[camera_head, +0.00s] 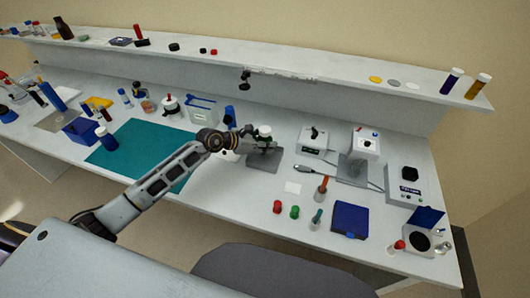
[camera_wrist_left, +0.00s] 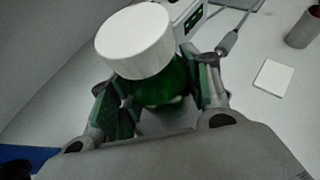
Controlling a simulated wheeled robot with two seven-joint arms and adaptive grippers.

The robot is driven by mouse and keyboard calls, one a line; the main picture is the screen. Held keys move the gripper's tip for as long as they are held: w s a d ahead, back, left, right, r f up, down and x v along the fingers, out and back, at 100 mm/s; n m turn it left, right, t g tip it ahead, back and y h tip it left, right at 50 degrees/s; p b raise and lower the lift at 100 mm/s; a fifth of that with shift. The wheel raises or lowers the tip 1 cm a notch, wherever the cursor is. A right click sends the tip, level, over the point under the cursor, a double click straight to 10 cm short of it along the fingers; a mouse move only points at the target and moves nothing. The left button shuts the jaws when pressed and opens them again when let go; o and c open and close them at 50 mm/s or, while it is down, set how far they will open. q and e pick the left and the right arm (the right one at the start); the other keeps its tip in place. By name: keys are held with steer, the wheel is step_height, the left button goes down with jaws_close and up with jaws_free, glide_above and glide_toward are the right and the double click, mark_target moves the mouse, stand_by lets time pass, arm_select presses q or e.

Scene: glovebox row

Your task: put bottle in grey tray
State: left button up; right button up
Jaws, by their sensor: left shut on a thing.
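The bottle is green with a wide white cap (camera_head: 264,131). In the left wrist view the green bottle (camera_wrist_left: 165,90) stands between the two fingers, cap toward the camera. My left gripper (camera_head: 262,145) is shut on the bottle, above or at a flat dark grey tray (camera_head: 263,163) on the bench. I cannot tell whether the bottle's base touches the tray. The gripper hides much of the bottle and the tray's back part. My right gripper is not in view.
White devices (camera_head: 313,141) stand right of the tray, with a cable and probe (camera_head: 305,168) close by. A white card (camera_head: 293,188) and red and green caps lie in front. A teal mat (camera_head: 135,150) lies left. A shelf (camera_head: 300,76) runs behind.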

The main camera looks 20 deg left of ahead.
arm_select(q)
steer(key=shift+f, duration=0.85)
steer(key=shift+f, duration=0.1)
steer(key=shift+f, duration=1.8)
steer(key=shift+f, duration=0.1)
steer(key=o, duration=1.1)
steer(key=shift+v, duration=0.9)
steer(key=shift+b+v, duration=0.55)
steer(key=shift+v, duration=4.55)
